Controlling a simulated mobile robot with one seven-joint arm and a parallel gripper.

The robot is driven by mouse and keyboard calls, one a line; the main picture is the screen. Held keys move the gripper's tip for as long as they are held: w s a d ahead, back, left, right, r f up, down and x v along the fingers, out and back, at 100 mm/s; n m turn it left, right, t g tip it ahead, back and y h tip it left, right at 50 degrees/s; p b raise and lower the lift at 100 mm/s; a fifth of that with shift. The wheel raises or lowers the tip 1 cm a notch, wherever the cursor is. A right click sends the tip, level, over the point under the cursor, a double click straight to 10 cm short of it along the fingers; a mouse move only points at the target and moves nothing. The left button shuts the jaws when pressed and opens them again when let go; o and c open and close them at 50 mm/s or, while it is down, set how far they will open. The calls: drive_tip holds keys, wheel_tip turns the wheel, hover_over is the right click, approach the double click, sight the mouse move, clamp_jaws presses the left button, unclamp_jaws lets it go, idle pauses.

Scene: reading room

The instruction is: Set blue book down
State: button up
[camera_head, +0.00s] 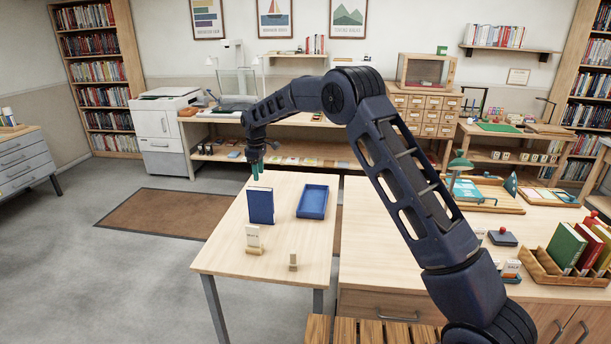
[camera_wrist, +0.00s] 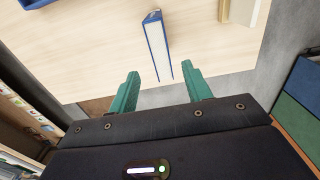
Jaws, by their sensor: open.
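The blue book (camera_head: 261,206) stands upright on the light wooden side table (camera_head: 222,256), its cover facing the head camera. In the wrist view the book (camera_wrist: 156,44) shows from above, with its white page edges between blue covers. My gripper (camera_head: 256,172) is above the table, just over and behind the book's top edge. In the wrist view my gripper (camera_wrist: 160,85) has its two green fingers spread apart, with nothing between them. The book lies ahead of the fingertips, in line with the gap, and looks apart from them.
A blue tray (camera_head: 312,202) lies right of the book. A wooden card holder (camera_head: 253,239) and a smaller wooden block (camera_head: 293,262) stand nearer the table's front. The desk (camera_head: 385,255) on the right holds a wooden rack (camera_head: 551,270) with several books.

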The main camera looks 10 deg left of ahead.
drive_tip(key=s+d+r+m, duration=0.1)
drive_tip(key=d+r+m, duration=0.1)
drive_tip(key=d+r, duration=0.55)
drive_tip(key=s+d+r+m+t, duration=0.15)
drive_tip(key=d+r, duration=0.35)
drive_tip(key=d, duration=0.6)
drive_tip(key=d+r+m, duration=0.3)
drive_tip(key=d+r, duration=0.3)
drive_tip(key=d, duration=0.4)
drive_tip(key=s+d+r+m, duration=0.25)
drive_tip(key=s+d, duration=0.25)
drive_tip(key=d, duration=0.3)
drive_tip(key=s+d+r+m, duration=0.1)
drive_tip(key=s+d+r, duration=0.3)
drive_tip(key=d, duration=0.5)
drive_tip(key=s+d+f+m+t, duration=0.1)
drive_tip(key=s+d+f+m, duration=0.1)
drive_tip(key=s+d, duration=0.3)
drive_tip(key=s+d+f+m+t, duration=0.1)
drive_tip(key=s+d+f+m, duration=0.2)
drive_tip(key=s, duration=0.9)
drive_tip(key=s+d+f+m+t, duration=0.1)
drive_tip(key=s+d+f+m, duration=0.2)
drive_tip(key=s+d, duration=0.5)
drive_tip(key=shift+s+d, duration=0.25)
drive_tip(key=shift+s, duration=0.05)
